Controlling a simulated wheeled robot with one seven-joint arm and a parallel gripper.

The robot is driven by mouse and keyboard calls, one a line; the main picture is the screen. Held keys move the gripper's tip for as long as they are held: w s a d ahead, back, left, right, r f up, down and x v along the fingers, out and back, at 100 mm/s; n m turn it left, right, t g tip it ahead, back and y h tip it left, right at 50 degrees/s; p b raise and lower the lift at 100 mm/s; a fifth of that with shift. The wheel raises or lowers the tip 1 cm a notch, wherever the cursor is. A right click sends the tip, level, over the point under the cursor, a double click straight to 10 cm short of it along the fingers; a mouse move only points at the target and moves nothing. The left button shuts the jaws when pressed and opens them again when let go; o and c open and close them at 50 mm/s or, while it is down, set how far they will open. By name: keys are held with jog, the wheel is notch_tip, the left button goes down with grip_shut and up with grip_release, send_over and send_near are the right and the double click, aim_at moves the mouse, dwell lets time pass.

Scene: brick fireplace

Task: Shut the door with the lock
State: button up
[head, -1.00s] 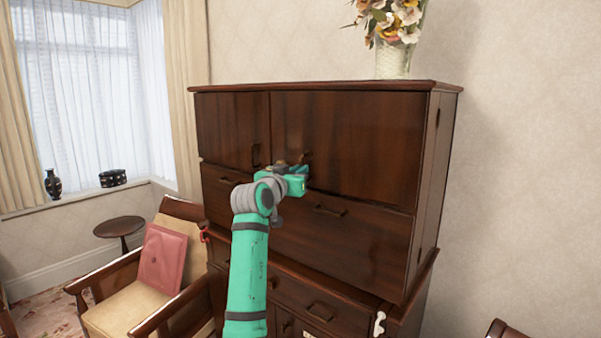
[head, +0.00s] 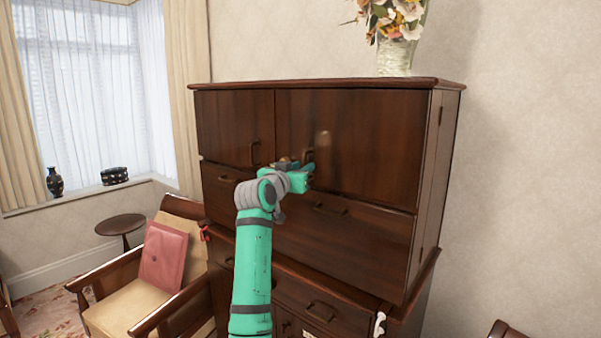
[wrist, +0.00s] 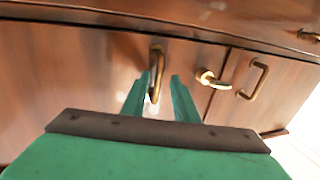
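A dark wooden cabinet has a wide upper right door (head: 365,130) with a curved brass handle (head: 309,158). The door looks flush or nearly flush with the front; I cannot tell if a small gap remains. In the wrist view, that handle (wrist: 155,70) stands in line with the space between my fingers, close to the left finger. A brass lock (wrist: 208,78) shows beside it, close to the door's edge. My gripper (wrist: 161,78) is open, its two fingers apart at the handle. In the head view my gripper (head: 307,174) hides the lock area.
The narrower left door (head: 232,125) has its own handle (head: 255,152). A drawer with a handle (head: 330,210) lies below. A flower vase (head: 396,55) stands on top. An armchair with a red cushion (head: 163,256) is at the left.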

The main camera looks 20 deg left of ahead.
jog(key=s, duration=1)
jog(key=shift+s+a, duration=0.2)
jog(key=shift+s, duration=0.05)
